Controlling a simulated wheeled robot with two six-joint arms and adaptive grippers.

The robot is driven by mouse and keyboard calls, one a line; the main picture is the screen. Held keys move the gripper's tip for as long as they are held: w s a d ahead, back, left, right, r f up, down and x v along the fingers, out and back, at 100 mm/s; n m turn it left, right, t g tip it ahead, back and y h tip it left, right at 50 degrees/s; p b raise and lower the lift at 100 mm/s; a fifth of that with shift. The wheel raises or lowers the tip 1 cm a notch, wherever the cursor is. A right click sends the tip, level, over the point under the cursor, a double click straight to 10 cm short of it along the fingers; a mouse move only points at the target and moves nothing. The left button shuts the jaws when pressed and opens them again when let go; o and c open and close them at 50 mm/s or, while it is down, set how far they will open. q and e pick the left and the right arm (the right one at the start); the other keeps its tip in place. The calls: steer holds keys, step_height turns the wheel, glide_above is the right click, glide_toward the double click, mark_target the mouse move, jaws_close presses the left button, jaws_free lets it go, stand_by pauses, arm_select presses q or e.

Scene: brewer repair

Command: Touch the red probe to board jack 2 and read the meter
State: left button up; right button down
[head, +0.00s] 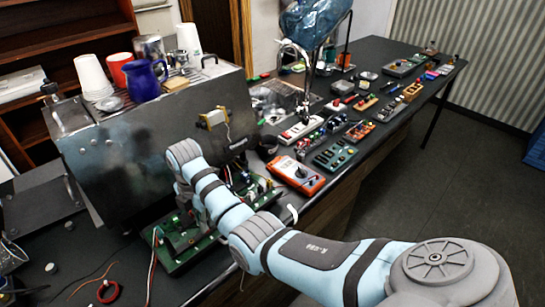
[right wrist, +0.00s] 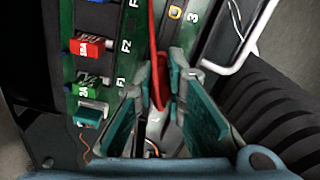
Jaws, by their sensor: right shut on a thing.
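My right gripper (right wrist: 160,95) is shut on the red probe (right wrist: 161,82), whose red body shows between the teal fingertips in the right wrist view. The probe's tip is hard to make out. I cannot make out jack 2. In the head view my right arm hides part of the green board (head: 176,268) in front of the brewer. The orange meter (head: 297,175) lies on the bench to the right; its reading is not legible. My left gripper is not in view.
The brewer's metal housing (head: 150,150) stands behind the board, with cups and a blue jug (head: 145,80) on top. In the wrist view, a red fuse (right wrist: 88,47) and a green fuse (right wrist: 82,92) sit left of the fingers. A white loop (right wrist: 245,55) is at right.

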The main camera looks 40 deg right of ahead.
stand_by(0.8)
steer(key=shift+r, duration=2.5)
